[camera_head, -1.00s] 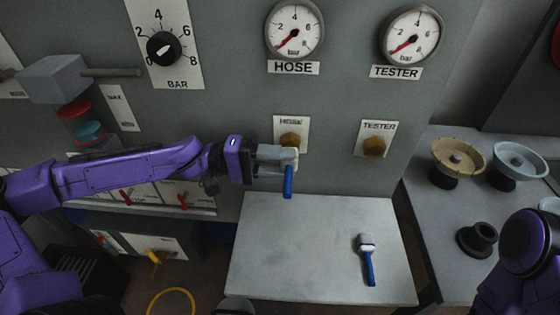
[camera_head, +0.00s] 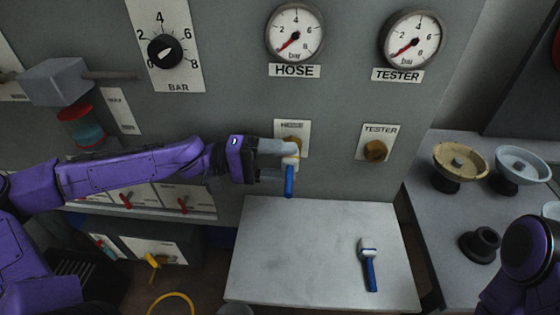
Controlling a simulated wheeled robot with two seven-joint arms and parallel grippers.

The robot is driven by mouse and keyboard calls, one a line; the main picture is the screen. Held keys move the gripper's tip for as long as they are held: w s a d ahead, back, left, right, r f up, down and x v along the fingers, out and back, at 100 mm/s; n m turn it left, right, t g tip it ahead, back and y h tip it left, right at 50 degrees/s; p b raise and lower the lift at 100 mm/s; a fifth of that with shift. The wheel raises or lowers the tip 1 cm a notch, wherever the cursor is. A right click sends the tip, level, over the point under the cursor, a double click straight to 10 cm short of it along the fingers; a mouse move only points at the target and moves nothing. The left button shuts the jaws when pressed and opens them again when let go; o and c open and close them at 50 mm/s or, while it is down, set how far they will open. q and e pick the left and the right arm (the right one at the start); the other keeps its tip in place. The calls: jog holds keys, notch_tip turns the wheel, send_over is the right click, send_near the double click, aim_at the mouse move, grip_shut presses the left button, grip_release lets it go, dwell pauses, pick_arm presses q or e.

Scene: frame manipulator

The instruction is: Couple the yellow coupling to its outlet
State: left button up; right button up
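A small yellow piece (camera_head: 153,261), which looks like the yellow coupling, is at the lower left below the cabinet, above a loop of yellow hose (camera_head: 172,304). The brass HOSE outlet (camera_head: 292,141) is on the grey panel, partly covered by my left gripper. The brass TESTER outlet (camera_head: 376,151) is bare. My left gripper (camera_head: 285,160) is in front of the HOSE outlet with its fingers apart. A pale-headed fitting with a blue handle (camera_head: 289,181) hangs at its fingertips; whether it sits on the outlet is unclear. My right gripper is not seen, only my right arm at the edge.
A second blue-handled fitting (camera_head: 368,265) lies on the pale shelf (camera_head: 310,275). Two gauges (camera_head: 295,33) and a dial (camera_head: 165,51) are above on the panel. Bowl-topped stands (camera_head: 459,164) and a black ring piece (camera_head: 480,244) are on the right bench.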

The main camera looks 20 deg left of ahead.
pick_arm(q)
jog(key=p+v, duration=0.1)
jog(key=v, duration=0.9)
jog(key=shift+a, duration=0.3)
jog(key=shift+r, duration=0.1)
